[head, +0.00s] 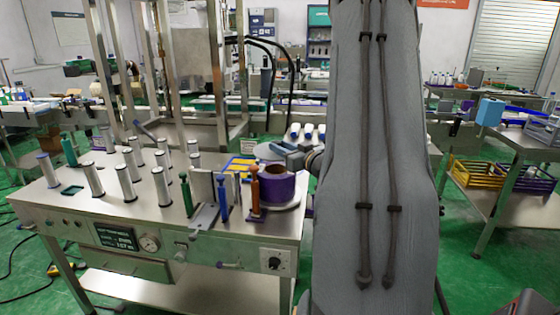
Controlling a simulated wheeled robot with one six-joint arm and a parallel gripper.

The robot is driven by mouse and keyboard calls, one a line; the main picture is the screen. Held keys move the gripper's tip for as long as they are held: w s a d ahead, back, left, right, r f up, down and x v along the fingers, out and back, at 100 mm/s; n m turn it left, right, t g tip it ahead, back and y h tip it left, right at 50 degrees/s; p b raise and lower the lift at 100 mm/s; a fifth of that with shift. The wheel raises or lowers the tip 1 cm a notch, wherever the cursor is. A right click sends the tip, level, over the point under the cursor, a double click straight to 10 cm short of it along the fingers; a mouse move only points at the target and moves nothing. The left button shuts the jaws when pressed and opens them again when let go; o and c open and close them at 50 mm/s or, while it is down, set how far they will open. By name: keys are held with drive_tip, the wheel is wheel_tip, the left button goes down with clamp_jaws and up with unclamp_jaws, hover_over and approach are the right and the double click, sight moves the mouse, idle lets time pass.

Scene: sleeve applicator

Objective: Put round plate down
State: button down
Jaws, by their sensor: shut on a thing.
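A light grey round plate (262,151) shows above the right end of the steel table (135,213), just behind and above a purple roll. My gripper (284,148) reaches in from the right, at the plate's right edge, and is shut on it. My forearm hides the area to the right. The plate looks roughly level. The purple roll (278,188) has a brown core and stands on a pale round base (289,206) on the table. I cannot tell the exact gap between the held plate and the roll.
Several silver posts (125,183) stand on the table's left and middle. Green, blue (223,200) and orange (254,191) upright handles stand close to the roll. Metal uprights (218,60) rise behind. Yellow and purple crates (480,172) are on the right.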

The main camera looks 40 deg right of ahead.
wheel_tip(320, 180, down, 4)
drive_tip(key=shift+f, duration=0.2)
idle(0.3)
drive_tip(key=shift+f, duration=0.45)
drive_tip(key=shift+f, duration=0.2)
drive_tip(key=c, duration=1.4)
unclamp_jaws()
drive_tip(key=shift+c, duration=0.2)
